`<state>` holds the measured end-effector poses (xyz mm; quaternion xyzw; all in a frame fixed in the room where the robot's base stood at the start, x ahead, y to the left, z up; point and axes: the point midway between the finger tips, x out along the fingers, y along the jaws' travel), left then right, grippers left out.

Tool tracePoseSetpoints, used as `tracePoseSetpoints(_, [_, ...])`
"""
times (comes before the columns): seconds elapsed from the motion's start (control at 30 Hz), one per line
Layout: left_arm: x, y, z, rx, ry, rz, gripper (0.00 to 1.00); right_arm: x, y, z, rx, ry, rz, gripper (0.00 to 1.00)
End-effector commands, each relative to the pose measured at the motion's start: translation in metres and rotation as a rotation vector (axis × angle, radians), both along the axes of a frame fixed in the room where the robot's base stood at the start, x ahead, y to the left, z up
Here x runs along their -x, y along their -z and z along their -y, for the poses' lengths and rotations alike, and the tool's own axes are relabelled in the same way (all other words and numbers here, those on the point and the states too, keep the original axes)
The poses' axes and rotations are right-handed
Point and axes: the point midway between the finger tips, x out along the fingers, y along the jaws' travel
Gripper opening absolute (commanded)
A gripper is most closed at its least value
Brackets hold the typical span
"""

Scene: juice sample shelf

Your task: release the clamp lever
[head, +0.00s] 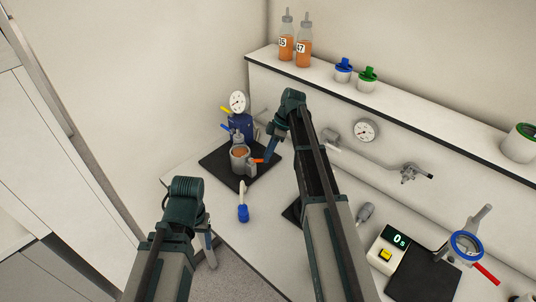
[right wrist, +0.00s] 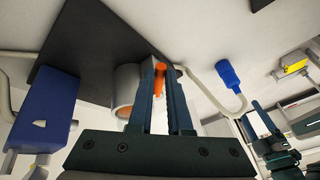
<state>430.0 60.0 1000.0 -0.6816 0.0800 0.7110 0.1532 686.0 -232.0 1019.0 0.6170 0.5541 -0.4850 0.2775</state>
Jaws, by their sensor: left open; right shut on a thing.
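The blue sample station (head: 241,124) stands on a black mat at the back of the bench, with a round dial on top. An orange lever (head: 258,160) sticks out at the holder's right side. My right gripper (head: 264,158) is shut on this orange lever. The right wrist view shows the lever (right wrist: 159,80) between the two fingers, beside the grey holder (right wrist: 127,88). My left gripper (head: 208,250) is open and empty off the bench's front left edge.
The shelf behind holds two juice bottles (head: 303,48) and blue and green lidded pieces (head: 367,78). A timer (head: 388,250) sits at right.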

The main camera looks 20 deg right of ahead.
Motion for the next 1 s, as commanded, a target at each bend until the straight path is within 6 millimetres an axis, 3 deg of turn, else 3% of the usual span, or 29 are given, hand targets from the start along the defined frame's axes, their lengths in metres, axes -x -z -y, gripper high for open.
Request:
tracePoseSetpoints(0.03, [0.000, 0.000, 0.000, 0.000, 0.000, 0.000, 0.69, -0.001, 0.000, 0.000, 0.002, 0.000, 0.000, 0.00])
tracePoseSetpoints(0.07, [0.000, 0.000, 0.000, 0.000, 0.000, 0.000, 0.69, -0.001, 0.000, 0.000, 0.002, 0.000, 0.000, 0.20])
tracePoseSetpoints(0.2, [0.000, 0.000, 0.000, 0.000, 0.000, 0.000, 0.69, -0.001, 0.000, 0.000, 0.001, 0.001, 0.000, 0.46])
tracePoseSetpoints(0.67, [0.000, -0.005, 0.000, 0.000, 0.000, 0.000, 0.69, -0.001, -0.005, 0.002, 0.000, 0.001, 0.000, 0.47])
tracePoseSetpoints(1.0, [0.000, -0.041, 0.000, 0.000, 0.001, 0.000, 0.69, -0.004, -0.041, 0.016, 0.001, 0.003, 0.000, 0.47])
